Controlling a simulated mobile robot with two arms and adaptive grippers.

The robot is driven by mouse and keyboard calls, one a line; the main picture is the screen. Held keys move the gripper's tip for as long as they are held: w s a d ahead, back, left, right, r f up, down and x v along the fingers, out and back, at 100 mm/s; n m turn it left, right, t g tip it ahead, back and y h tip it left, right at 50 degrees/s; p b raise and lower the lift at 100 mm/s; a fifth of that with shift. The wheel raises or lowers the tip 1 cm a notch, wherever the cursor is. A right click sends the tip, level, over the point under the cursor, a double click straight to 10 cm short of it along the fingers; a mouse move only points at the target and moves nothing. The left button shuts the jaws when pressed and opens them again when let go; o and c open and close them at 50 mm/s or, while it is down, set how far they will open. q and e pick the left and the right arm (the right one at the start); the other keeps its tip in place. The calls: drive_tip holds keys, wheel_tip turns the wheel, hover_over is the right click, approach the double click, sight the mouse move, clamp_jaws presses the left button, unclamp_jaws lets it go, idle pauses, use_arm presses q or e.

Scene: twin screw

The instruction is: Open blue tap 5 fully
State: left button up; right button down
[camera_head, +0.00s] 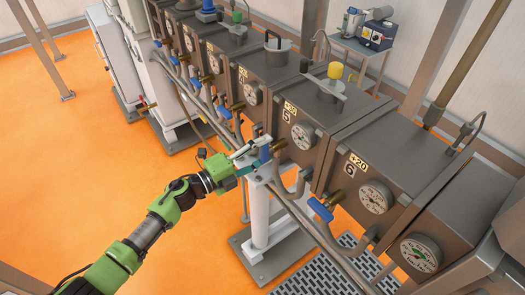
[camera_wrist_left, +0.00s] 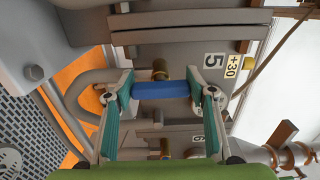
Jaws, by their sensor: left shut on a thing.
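Blue tap 5 (camera_head: 265,154) is on the front of the module with the plate "5" (camera_head: 287,115), beside a brass fitting (camera_head: 279,144). My left gripper (camera_head: 255,154) is at this tap. In the left wrist view, the blue handle (camera_wrist_left: 160,90) lies crosswise between the two green-padded fingers of the left gripper (camera_wrist_left: 161,93), which is shut on it. The brass stem (camera_wrist_left: 160,70) shows behind the handle. How far the tap is turned is hard to tell. My right gripper is in neither view.
Blue tap 6 (camera_head: 320,210) is to the right, under the plate "6" (camera_head: 350,168). Curved grey pipes (camera_head: 292,184) run close below the taps. A grey pedestal (camera_head: 259,215) stands below my gripper. The orange floor (camera_head: 110,190) at left is clear.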

use_arm(q)
drive_tip(key=o, duration=1.1)
drive_tip(key=v, duration=1.2)
